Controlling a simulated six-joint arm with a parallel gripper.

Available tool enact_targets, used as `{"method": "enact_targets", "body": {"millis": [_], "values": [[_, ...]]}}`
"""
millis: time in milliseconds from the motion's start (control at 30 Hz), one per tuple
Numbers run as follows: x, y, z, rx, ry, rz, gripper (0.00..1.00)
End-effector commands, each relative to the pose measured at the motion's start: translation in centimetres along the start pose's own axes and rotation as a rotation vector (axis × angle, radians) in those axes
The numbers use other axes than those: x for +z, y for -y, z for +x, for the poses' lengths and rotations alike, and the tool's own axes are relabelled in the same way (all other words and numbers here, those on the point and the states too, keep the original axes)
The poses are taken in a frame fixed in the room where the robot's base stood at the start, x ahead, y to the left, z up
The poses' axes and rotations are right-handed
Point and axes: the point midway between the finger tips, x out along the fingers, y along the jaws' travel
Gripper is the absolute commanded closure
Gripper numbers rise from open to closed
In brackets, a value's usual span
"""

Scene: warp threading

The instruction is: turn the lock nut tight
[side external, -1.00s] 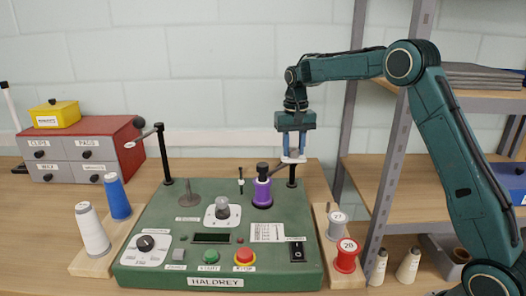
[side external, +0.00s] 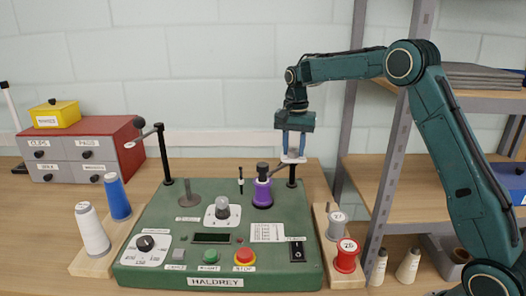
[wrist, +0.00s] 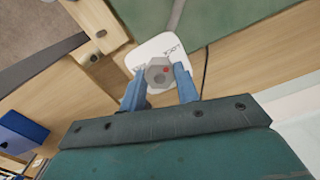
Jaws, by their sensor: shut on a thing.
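The lock nut (wrist: 157,77) is a grey hex nut with a small red mark on its face. It sits at a white label plate (wrist: 150,49) whose lettering is partly readable as "LOCK". In the wrist view my gripper (wrist: 160,86) has its two blue fingers on opposite sides of the nut, shut on it. In the side view my gripper (side external: 293,155) points straight down over the white plate (side external: 293,161) on top of the short black post (side external: 292,181) at the machine's back right. The nut is mostly hidden between the fingers there.
The green machine (side external: 150,262) stands in front, with a purple thread cone (side external: 262,193) just left of the post. A second black post (side external: 164,160) stands at the back left. Spools (side external: 345,256) and grey shelf uprights (side external: 383,190) are to the right.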

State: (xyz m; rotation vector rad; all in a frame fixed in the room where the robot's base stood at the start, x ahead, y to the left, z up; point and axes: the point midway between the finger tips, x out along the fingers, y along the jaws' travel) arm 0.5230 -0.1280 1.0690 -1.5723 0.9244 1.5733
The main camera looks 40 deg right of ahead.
Motion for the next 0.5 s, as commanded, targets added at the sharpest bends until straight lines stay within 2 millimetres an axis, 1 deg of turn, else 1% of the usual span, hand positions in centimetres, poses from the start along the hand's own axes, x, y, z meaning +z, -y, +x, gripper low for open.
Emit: {"method": "enact_targets", "body": {"millis": [167, 200, 300, 500], "values": [[-0.09, 0.06, -0.21, -0.005, -0.005, 0.003, 0.92], [-0.1, 0.06, -0.21, -0.005, -0.005, 0.003, 0.65], [-0.08, 0.04, -0.17, -0.004, -0.004, 0.002, 0.47], [-0.04, 0.02, -0.08, -0.002, -0.002, 0.0, 0.47]]}}
